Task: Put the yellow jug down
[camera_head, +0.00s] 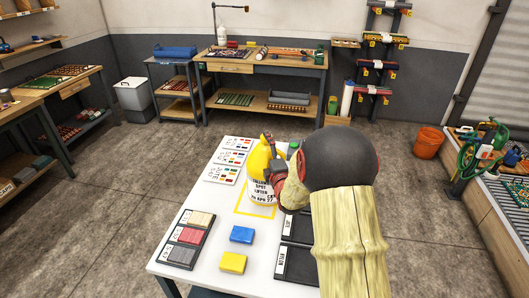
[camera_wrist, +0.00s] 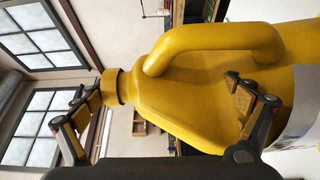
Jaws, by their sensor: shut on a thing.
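The yellow jug (camera_head: 259,165) with a white label stands upright at my gripper, over the middle of the white table (camera_head: 202,222). Its base appears at or just above a yellow outlined square (camera_head: 243,212) on the tabletop; I cannot tell whether it touches. My gripper (camera_head: 278,160) is shut on the jug from the right. In the wrist view the jug (camera_wrist: 190,85) lies sideways across the picture, with one finger of my gripper (camera_wrist: 165,112) near the cap and the other against the body. My arm hides the table's right part.
Sample cards (camera_head: 228,158) lie left of the jug. A tray of swatches (camera_head: 187,238), a blue block (camera_head: 242,234) and a yellow block (camera_head: 233,262) lie nearer. Black trays (camera_head: 296,262) lie at right. An orange bucket (camera_head: 428,142) stands on the floor.

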